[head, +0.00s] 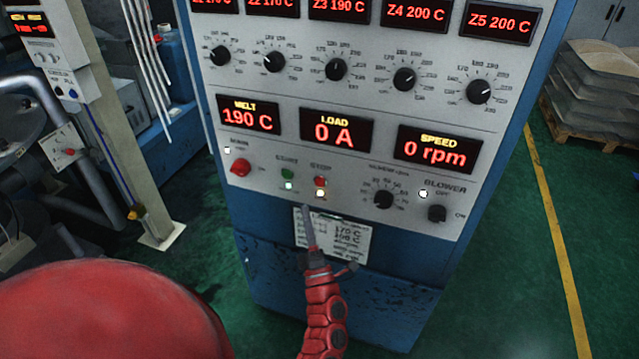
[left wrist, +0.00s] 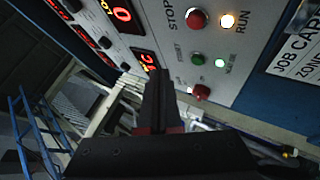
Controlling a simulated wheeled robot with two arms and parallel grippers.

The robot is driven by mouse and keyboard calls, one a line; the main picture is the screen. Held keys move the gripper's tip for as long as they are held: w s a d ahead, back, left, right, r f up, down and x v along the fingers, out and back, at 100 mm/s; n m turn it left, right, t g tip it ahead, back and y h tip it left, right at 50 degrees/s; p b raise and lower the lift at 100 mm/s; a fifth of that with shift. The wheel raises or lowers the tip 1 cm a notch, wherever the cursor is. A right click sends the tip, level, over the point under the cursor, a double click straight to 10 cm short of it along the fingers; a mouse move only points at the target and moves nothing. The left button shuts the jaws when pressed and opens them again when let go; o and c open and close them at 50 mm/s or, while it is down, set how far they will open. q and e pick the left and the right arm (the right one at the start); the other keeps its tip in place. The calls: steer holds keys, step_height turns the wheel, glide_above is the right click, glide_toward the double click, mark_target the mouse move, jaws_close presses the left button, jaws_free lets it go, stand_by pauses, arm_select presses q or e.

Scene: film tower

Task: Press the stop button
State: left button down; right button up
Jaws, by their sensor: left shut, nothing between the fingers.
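The red stop button (head: 320,181) is on the grey control panel, right of the green start button (head: 287,174). In the left wrist view, the stop button (left wrist: 196,18) and green button (left wrist: 197,59) are unobstructed, to the right of the shut fingers (left wrist: 158,78). The fingers appear apart from both buttons. My right gripper is not in view.
A red knob (head: 240,167) is left of start; dials and a blower knob (head: 437,213) are right. The load display (head: 337,131) reads 0 A and the speed display (head: 437,149) 0 rpm. A paper card (head: 345,240) hangs below the buttons, close to my gripper.

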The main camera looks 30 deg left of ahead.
mark_target(320, 182)
arm_select(q)
steer(key=w+a+b, duration=0.1)
steer(key=w+b, duration=0.1)
steer(key=w, duration=0.5)
steer(key=shift+w+a, duration=0.15)
steer(key=shift+a, duration=0.25)
stand_by(1.6)
steer(key=shift+w+a+b, duration=0.1)
steer(key=shift+w+b, duration=0.35)
